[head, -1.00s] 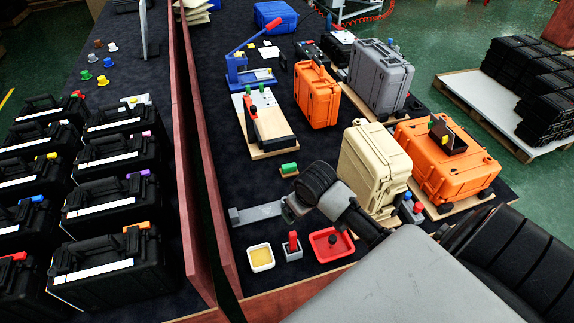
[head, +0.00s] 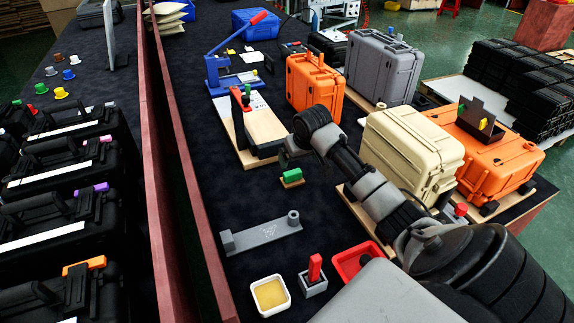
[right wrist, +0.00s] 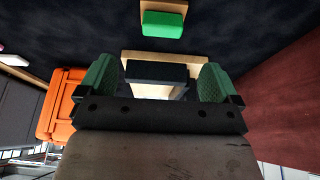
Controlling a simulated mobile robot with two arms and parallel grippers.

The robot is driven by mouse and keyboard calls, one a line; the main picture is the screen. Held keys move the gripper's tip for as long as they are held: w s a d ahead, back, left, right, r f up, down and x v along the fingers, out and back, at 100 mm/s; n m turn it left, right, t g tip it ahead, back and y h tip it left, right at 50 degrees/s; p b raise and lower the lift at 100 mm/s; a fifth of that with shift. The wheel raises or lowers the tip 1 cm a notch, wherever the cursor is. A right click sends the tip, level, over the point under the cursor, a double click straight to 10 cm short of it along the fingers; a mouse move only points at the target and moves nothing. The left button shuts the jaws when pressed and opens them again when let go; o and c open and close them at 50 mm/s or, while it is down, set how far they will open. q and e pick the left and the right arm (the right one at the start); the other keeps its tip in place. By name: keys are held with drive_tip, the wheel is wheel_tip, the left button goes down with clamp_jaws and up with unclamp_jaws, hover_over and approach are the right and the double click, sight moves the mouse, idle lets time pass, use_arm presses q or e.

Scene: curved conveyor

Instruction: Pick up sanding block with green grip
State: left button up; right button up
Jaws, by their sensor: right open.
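The sanding block (head: 291,176) is small, with a green grip on a wooden base. It lies on the dark table in the head view, left of the cream case. In the right wrist view its green grip (right wrist: 162,25) shows at the top, beyond the fingers and not between them. My right gripper (head: 284,157) is above the table, close by the block in the head view. In the right wrist view its green fingers (right wrist: 157,78) are apart and hold nothing. My left gripper is not in view.
A wooden board with a red-handled tool (head: 262,125) stands just behind the block. A grey metal plate (head: 265,236) lies in front. The cream case (head: 412,150) and orange cases (head: 314,82) stand to the right and behind. A red partition (head: 185,190) runs along the left.

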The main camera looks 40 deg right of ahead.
sight(293, 172)
drive_tip(key=x, duration=1)
drive_tip(key=shift+a+f+b, duration=0.2)
drive_tip(key=shift+f+b, duration=0.1)
drive_tip(key=shift+c, duration=0.4)
drive_tip(key=shift+r, duration=0.1)
drive_tip(key=c, duration=0.8)
wheel_tip(293, 172, up, 10)
